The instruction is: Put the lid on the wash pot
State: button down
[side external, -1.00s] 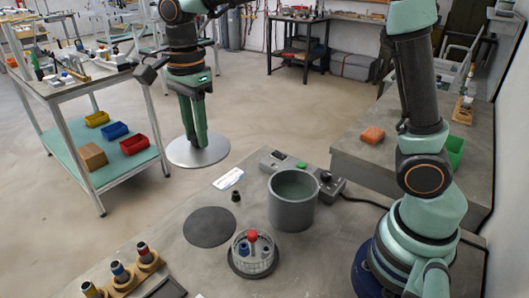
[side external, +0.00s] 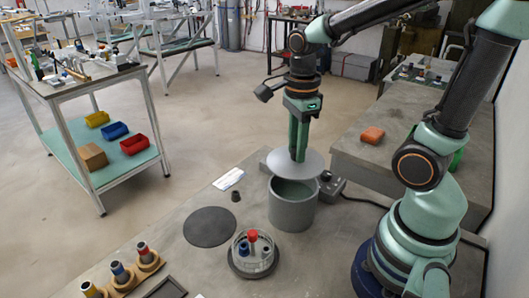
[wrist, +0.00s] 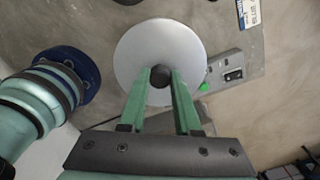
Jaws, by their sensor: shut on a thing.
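The lid (side external: 312,160) is a flat light-grey disc with a dark knob, seen from above in the wrist view (wrist: 133,54). My gripper (side external: 298,157) points down and is shut on the lid's knob (wrist: 160,76). It holds the lid level in the air. The wash pot (side external: 292,210) is a grey open cylinder on the bench. In the side view the lid shows over the pot's rear rim, apart from it, and the pot's mouth is still partly visible. In the wrist view the lid hides the pot.
A clear basket with a red-knobbed handle (side external: 252,236) stands left of the pot, in front. A dark round mat (side external: 210,227) lies to the left. A control box with a green button (wrist: 204,87) is behind the pot. Ringed parts (side external: 120,272) stand at the front left.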

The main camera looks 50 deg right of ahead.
aim_at(295, 164)
jog(key=shift+f, duration=2.25)
jog(key=shift+f, duration=0.2)
jog(key=shift+f, duration=0.6)
jog(key=c, duration=0.5)
grip_release()
jog(key=shift+c, duration=0.2)
jog(key=shift+o, duration=0.3)
jog(key=shift+o, duration=0.5)
jog(key=shift+r, duration=0.1)
